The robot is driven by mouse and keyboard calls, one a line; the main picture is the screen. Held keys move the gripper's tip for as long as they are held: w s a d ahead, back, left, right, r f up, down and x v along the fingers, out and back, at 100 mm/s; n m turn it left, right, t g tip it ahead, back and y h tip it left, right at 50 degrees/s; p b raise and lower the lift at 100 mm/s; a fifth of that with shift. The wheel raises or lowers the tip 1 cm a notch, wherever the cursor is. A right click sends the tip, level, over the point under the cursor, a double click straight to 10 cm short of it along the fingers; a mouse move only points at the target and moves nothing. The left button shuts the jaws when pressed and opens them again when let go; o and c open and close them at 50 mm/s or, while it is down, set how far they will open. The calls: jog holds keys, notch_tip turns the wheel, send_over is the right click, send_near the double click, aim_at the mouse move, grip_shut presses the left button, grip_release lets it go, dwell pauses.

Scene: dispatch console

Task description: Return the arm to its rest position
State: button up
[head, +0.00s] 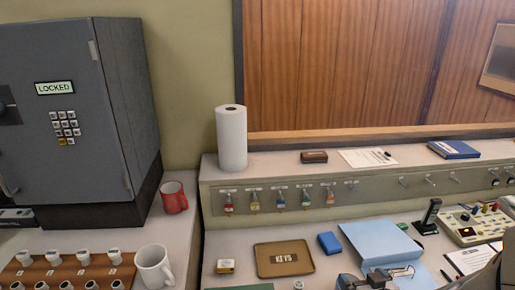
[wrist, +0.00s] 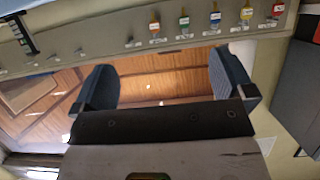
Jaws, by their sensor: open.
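My gripper (wrist: 163,78) shows in the wrist view with its two dark grey fingers wide apart. Nothing is between the fingers; behind the gap lie wood panelling and the pale ledge. The wrist picture is turned over, with the key rail (wrist: 130,40) across its top, apart from the fingers. In the head view, dark parts at the bottom right edge are partly cut off, and I cannot tell the fingers there.
The key rail (head: 340,193) holds several tagged keys. Below are a brass KEYS tray (head: 262,259), blue box (head: 329,243) and blue folder (head: 383,240). A white roll (head: 231,140) stands on the ledge. Left are a red mug (head: 174,198), white mug (head: 153,267) and locked safe (head: 60,110).

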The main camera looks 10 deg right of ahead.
dwell(0.7)
jog(key=shift+w+d+r+g, duration=0.2)
jog(key=shift+w+r+g, duration=0.1)
jog(key=shift+r, duration=0.15)
notch_tip(320, 180, up, 8)
jog(key=w+m+g+h, duration=0.1)
jog(key=w+g+h, duration=0.1)
jog(key=g+h, duration=0.15)
jog(key=s+a+r+g+y, duration=0.3)
jog(key=s+a+r+g, duration=0.4)
jog(key=s+a+r, duration=0.4)
jog(key=a+r, duration=0.1)
jog(key=a, duration=0.2)
jog(key=shift+s+a+r+n, duration=0.15)
jog(key=shift+a+r+n, duration=0.15)
jog(key=shift+n, duration=0.1)
